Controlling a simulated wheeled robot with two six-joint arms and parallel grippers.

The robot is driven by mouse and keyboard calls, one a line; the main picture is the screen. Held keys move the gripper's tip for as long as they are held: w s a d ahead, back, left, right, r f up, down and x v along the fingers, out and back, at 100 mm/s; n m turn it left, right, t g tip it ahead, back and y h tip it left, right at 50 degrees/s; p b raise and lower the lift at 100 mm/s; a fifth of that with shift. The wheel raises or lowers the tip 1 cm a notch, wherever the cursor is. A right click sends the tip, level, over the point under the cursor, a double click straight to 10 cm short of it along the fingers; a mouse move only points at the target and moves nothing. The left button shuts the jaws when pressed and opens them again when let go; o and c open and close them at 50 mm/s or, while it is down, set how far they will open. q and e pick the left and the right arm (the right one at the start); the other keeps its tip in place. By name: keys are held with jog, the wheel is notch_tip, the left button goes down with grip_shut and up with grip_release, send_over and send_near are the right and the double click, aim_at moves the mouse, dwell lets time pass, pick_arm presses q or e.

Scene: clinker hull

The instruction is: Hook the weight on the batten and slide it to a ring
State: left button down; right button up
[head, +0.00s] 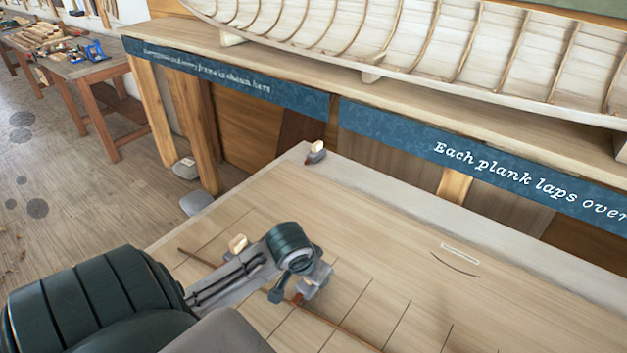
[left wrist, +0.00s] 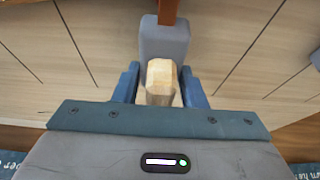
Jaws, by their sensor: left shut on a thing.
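My left gripper (head: 304,284) is shut on the pale wooden grip (left wrist: 160,78) of a grey weight (left wrist: 165,38); the weight also shows past the wrist in the head view (head: 320,278). The batten (head: 340,328) is a thin brown strip lying across the board, partly behind my arm. In the left wrist view a red-brown strip (left wrist: 168,10) meets the weight's far end; I cannot tell whether the weight is hooked on it. Another weight's pale grip (head: 238,242) shows near the batten's far end, its body mostly hidden. I cannot make out a ring. My right gripper is not in view.
A white outlined rectangle (head: 460,253) and a dark curve mark the clear right part. A bench with a hull (head: 400,40) stands behind.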

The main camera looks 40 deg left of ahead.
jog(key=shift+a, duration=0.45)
pick_arm(q)
jog(key=shift+f, duration=0.45)
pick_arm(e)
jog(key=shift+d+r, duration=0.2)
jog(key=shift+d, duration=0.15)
pick_arm(q)
jog(key=shift+w, duration=0.15)
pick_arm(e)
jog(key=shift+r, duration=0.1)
pick_arm(q)
jog(key=shift+w+r+p, duration=0.1)
jog(key=shift+w+p, duration=0.25)
jog(key=shift+p, duration=0.2)
jog(key=shift+w, duration=0.15)
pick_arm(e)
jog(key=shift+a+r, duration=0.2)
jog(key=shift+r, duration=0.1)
pick_arm(q)
jog(key=shift+p, duration=0.5)
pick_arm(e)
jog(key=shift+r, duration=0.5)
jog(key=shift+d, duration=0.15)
pick_arm(q)
jog(key=shift+f+p, duration=0.25)
jog(key=shift+p, duration=0.25)
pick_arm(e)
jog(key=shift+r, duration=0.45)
